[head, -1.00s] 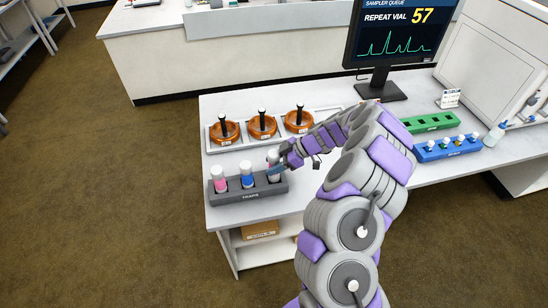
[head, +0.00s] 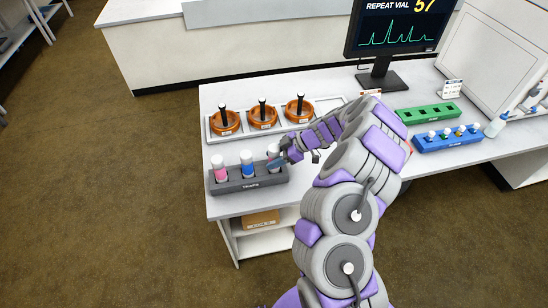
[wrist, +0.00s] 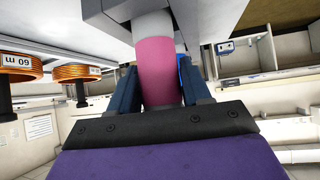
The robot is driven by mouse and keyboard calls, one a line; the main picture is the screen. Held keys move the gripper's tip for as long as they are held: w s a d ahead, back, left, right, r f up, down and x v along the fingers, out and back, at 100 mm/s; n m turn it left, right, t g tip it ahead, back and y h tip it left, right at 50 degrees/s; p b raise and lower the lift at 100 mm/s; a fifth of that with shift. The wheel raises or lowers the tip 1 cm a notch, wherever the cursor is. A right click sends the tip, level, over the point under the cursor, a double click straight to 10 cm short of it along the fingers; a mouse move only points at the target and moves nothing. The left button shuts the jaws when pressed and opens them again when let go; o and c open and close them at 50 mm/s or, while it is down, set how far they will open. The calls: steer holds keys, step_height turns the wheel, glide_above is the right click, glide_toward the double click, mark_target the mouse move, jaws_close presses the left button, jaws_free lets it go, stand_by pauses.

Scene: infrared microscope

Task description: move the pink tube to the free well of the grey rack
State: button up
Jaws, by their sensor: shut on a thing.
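The grey rack (head: 222,187) stands at the front left of the bench. A tube with a pink band (head: 220,173) stands in its left well and a blue tube (head: 246,170) in its middle well. My gripper (head: 283,160) is at the rack's right end, shut on another pink tube (head: 273,152). In the wrist view, the fingers clasp this tube's pink band (wrist: 156,72), and its white part meets the rack (wrist: 115,12). The fingers partly hide it in the head view. I cannot tell how deep it sits.
A white tray with several orange rings on black posts (head: 262,117) lies behind the rack. A green rack (head: 428,114), a blue rack (head: 447,139) with several small vials, and a monitor (head: 398,30) stand to the right. The bench's front edge is close to the grey rack.

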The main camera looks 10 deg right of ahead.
steer(key=shift+f+b, duration=0.4)
steer(key=o, duration=1.4)
steer(key=shift+r, duration=0.1)
